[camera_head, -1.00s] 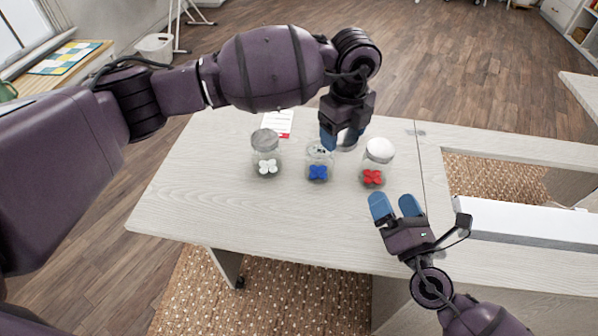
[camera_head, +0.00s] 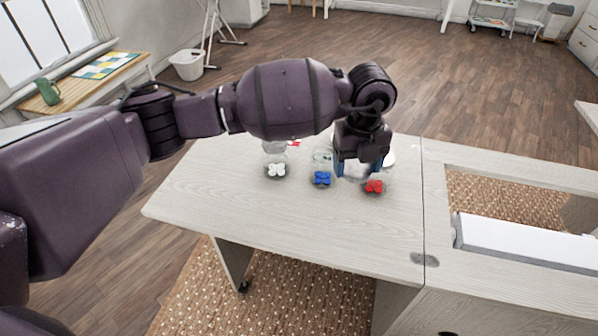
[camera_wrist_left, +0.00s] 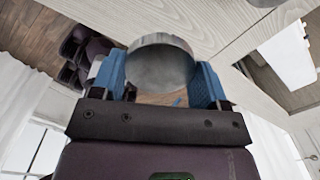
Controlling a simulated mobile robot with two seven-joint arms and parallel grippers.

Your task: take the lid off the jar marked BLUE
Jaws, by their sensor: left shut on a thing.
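The jar with blue pieces (camera_head: 322,178) stands upright in the middle of a row of three clear jars on the table. Its top shows no lid, and no marking on it is readable here. My left gripper (camera_head: 361,170) is up and to the right of it, in front of the jar with red pieces. The left gripper is shut on a round grey metallic lid (camera_wrist_left: 160,66), which sits between the blue fingertips in the left wrist view. The lid is clear of the blue jar. My right gripper is not in the head view now.
The jar with white pieces (camera_head: 277,170) stands at left, its top hidden by my arm. The jar with red pieces (camera_head: 374,187) is partly behind my left gripper. The table's (camera_head: 300,225) front is bare. A recess with a white machine (camera_head: 525,243) lies at right.

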